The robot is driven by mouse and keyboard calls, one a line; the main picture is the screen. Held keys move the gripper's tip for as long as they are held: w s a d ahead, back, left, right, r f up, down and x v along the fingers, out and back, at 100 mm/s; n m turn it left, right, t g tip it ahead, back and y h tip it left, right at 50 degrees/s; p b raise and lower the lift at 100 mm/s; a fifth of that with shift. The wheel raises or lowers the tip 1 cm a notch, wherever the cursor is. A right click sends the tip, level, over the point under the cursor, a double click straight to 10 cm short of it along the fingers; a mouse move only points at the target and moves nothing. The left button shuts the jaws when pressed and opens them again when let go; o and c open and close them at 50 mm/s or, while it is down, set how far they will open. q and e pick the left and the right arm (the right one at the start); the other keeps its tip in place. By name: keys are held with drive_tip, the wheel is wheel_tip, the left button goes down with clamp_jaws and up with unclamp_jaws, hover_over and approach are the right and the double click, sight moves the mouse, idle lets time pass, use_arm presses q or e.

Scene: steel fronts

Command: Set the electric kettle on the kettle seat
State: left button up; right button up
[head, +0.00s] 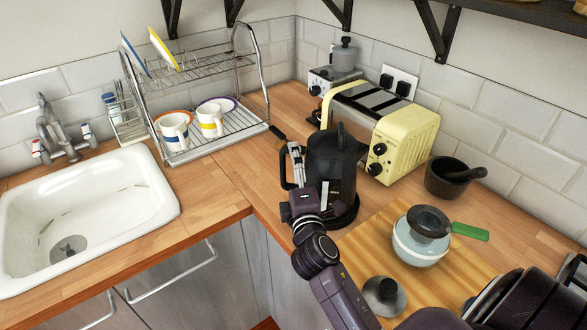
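The black electric kettle (336,165) stands upright in the middle of the head view, with its handle to the left. The kettle seat (347,217) is a dark round base directly under it. The kettle's lower edge overlaps the seat, and I cannot tell whether a small gap is left between them. My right gripper (297,163), on the arm from the lower right, is at the handle, with its fingers closed on it. The wrist covers the kettle's lower left and part of the seat. My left gripper is not in view.
A cream toaster (402,142) stands close behind the kettle to the right. A dish rack (222,140) and sink (120,222) are left.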

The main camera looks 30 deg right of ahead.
sight(321, 175)
drive_tip(key=shift+r, duration=0.1)
drive_tip(key=o, duration=1.7)
drive_tip(key=shift+o, duration=0.2)
drive_tip(key=shift+s+f, duration=0.1)
drive_tip(key=shift+f, duration=0.2)
drive_tip(key=shift+r+v, duration=0.15)
drive_tip(key=shift+v, duration=1.7)
drive_tip(key=shift+r+v, duration=0.1)
drive_tip(key=shift+v, duration=1.75)
drive_tip(key=shift+a, duration=0.1)
